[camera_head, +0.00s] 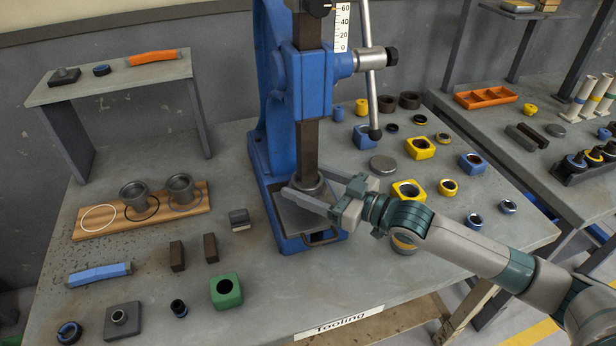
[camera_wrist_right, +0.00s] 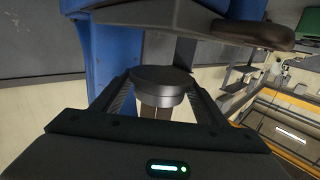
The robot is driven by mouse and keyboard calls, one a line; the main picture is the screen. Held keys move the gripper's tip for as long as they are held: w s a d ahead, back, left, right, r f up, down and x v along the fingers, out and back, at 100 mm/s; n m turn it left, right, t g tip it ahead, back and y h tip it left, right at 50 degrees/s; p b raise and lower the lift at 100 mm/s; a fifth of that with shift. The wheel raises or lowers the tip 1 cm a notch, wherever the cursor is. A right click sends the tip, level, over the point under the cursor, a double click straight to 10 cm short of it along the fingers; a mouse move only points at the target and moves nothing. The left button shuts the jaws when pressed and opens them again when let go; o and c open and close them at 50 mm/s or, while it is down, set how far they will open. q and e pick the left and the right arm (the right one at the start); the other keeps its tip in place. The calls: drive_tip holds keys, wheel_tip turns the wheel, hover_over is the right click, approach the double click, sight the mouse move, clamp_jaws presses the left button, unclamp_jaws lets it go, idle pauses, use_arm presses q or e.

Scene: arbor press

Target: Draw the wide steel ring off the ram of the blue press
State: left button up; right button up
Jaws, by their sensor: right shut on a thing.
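The blue press (camera_head: 270,120) stands on the bench, and its dark ram (camera_head: 308,145) points straight down. A steel ring (camera_head: 307,188) sits around the ram's lower end, above the press's base plate (camera_head: 300,215). My right gripper (camera_head: 305,182) reaches in from the right, one finger on each side of the ring, and is shut on it. In the right wrist view the ring (camera_wrist_right: 163,93) shows as a round dark-topped piece between the two fingers (camera_wrist_right: 160,82). The ring's far side is hidden. My left gripper is not in view.
A wooden board (camera_head: 200,205) at the left has circle marks; two grey flanged pieces (camera_head: 134,195) stand on it, and its white circle (camera_head: 99,218) is empty. A lever (camera_head: 369,80) hangs right of the ram. Several yellow and blue blocks (camera_head: 420,148) crowd the bench at right.

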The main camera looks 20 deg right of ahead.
sight(306, 193)
drive_tip(key=shift+s+r, duration=0.1)
drive_tip(key=shift+s, duration=0.05)
drive_tip(key=shift+s+d+p, duration=0.1)
drive_tip(key=shift+s+p, duration=1.2)
drive_tip(key=shift+s, duration=1)
drive_tip(key=shift+s+d+p, duration=0.1)
drive_tip(key=shift+s+p, duration=1.2)
drive_tip(key=shift+s, duration=1.8)
